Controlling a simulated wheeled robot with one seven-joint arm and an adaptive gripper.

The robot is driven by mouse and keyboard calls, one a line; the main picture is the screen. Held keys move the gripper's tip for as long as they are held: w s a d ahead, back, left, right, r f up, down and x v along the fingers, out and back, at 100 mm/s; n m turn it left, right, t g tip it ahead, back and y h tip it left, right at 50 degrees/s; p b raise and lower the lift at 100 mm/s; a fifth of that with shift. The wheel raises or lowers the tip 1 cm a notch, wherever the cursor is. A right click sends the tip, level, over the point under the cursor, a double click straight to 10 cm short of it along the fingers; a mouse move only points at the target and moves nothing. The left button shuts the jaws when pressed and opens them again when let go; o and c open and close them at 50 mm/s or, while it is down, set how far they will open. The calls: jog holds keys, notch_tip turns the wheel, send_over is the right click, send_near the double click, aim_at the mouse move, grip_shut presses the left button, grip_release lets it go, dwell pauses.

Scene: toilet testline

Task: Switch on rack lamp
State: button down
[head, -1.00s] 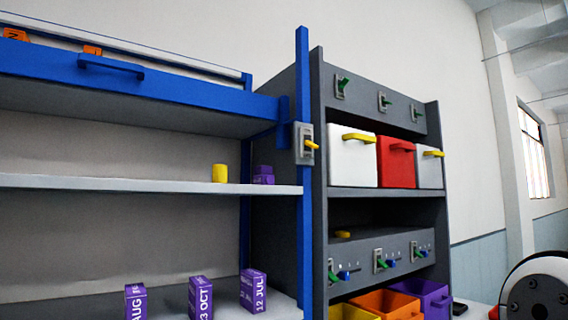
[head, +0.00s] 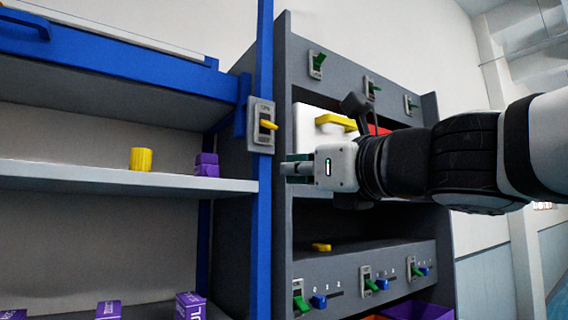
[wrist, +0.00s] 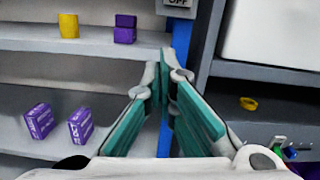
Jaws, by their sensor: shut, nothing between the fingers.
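A grey switch plate (head: 256,108) with a yellow lever (head: 268,125) is fixed to the blue post of the left rack. The lever sticks out to the right and slightly down in the head view. In the wrist view only the plate's lower end (wrist: 180,4), marked OFF, shows at the top edge; the lever is out of frame. My gripper (head: 286,170) points left in the head view, below and slightly right of the switch in the picture. Its teal fingers (wrist: 170,72) are shut and empty. I see no contact with the switch.
The left rack shelf (head: 80,176) holds a yellow cylinder (head: 141,159) and purple blocks (head: 207,165). The grey cabinet (head: 300,60) on the right has green-lever switches and bins partly hidden behind my arm. Purple date boxes (wrist: 80,126) stand on the lower shelf.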

aim_at(270, 126)
jog(key=shift+w+d+r+m+t, duration=0.3)
jog(key=shift+w+d+r+m, duration=0.1)
jog(key=shift+w+r+m, duration=0.15)
jog(key=x, duration=1)
jog(key=shift+w, duration=0.15)
jog(key=shift+s+d+r+p, duration=0.15)
jog(key=shift+s+r+p, duration=0.3)
jog(key=shift+r, duration=0.15)
jog(key=shift+s+d+r+p, duration=0.2)
jog(key=shift+s+r+p, duration=0.2)
jog(key=shift+r, duration=0.25)
jog(key=shift+s+d+r+p, duration=0.1)
jog(key=shift+d+r+p, duration=0.1)
jog(key=shift+r+p, duration=0.3)
jog(key=shift+p, duration=0.3)
